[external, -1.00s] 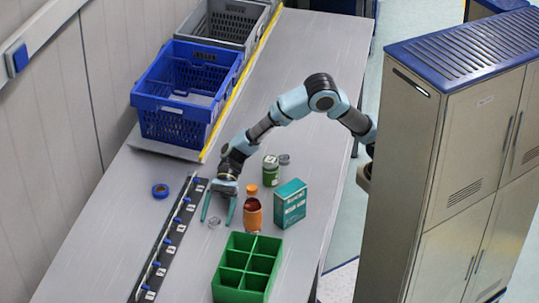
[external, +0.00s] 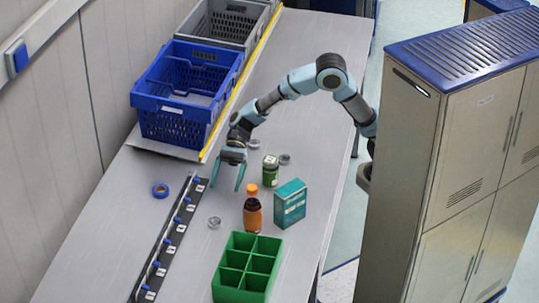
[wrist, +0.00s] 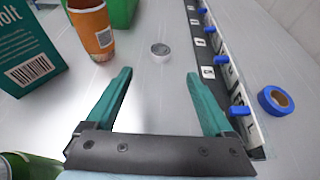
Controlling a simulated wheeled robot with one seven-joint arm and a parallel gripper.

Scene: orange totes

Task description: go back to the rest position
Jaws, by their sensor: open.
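My gripper (external: 228,174) hangs above the grey table (external: 290,110), its two teal fingers apart with nothing between them. In the wrist view my gripper (wrist: 165,95) is also open and empty. My arm reaches in from the right, bent at a raised elbow. A small clear and grey round piece (external: 214,222) lies on the table below the gripper, apart from it; it also shows ahead of the fingers in the wrist view (wrist: 160,49).
An orange bottle (external: 252,214), a teal box (external: 290,204), a green jar (external: 270,170) and a green divided crate (external: 246,240) stand to the right and front. Blue tape (external: 160,190) and a hook rail (external: 168,240) lie left. A blue crate (external: 175,125) stands behind.

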